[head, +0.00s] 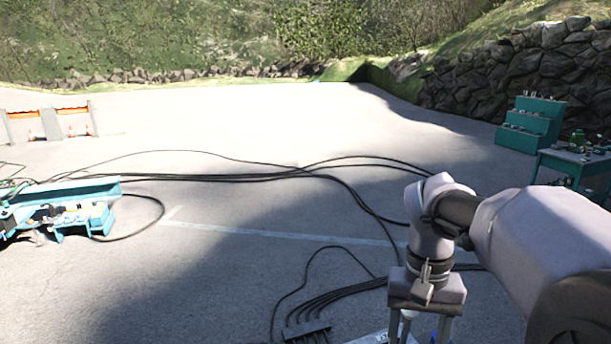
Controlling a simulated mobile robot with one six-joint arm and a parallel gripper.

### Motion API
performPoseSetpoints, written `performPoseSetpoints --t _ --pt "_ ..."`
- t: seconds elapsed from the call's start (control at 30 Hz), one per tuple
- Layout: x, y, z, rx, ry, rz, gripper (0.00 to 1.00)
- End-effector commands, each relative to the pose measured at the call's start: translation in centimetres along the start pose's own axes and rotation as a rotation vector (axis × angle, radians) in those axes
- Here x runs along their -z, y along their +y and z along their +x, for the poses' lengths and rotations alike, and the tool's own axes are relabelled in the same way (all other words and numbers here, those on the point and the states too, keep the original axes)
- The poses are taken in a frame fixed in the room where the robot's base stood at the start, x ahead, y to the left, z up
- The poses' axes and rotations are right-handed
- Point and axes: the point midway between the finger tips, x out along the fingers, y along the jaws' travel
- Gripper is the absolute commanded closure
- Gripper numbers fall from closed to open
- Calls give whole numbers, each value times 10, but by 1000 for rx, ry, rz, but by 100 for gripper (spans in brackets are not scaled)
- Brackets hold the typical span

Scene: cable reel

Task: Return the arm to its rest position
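My arm (545,235) reaches in from the right edge in the head view and bends down at its wrist. My gripper (424,328) points down at the bottom of the picture. The upper parts of its fingers stand apart, but the bottom edge cuts off the fingertips.
Black cables (250,175) run across the paved ground. A cable block (307,330) lies left of my gripper. A teal bench (65,195) stands left. A teal stepped shelf (530,125) and table (575,165) stand right. A barrier (50,122) stands back left.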

Motion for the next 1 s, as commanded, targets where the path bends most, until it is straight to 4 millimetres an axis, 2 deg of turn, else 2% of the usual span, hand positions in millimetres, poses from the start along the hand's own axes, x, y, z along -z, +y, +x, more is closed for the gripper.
performPoseSetpoints --t 0.03,0.17,0.27,0.3,0.4,0.5,0.53,0.6,0.67,1.0 --pt "-8 -4 25 14 28 1 42" --pt "-35 -16 70 69 119 7 42" --pt "-64 -27 126 132 215 20 42" --pt "-78 -32 154 164 259 28 42" --pt "-108 -42 219 243 362 52 42" --pt "-128 -49 267 309 442 76 42" --pt "-133 -51 278 325 459 83 42" --pt "-140 -53 294 352 490 94 42" --pt "-144 -54 300 366 504 101 42" --pt "-146 -54 296 372 510 105 42"
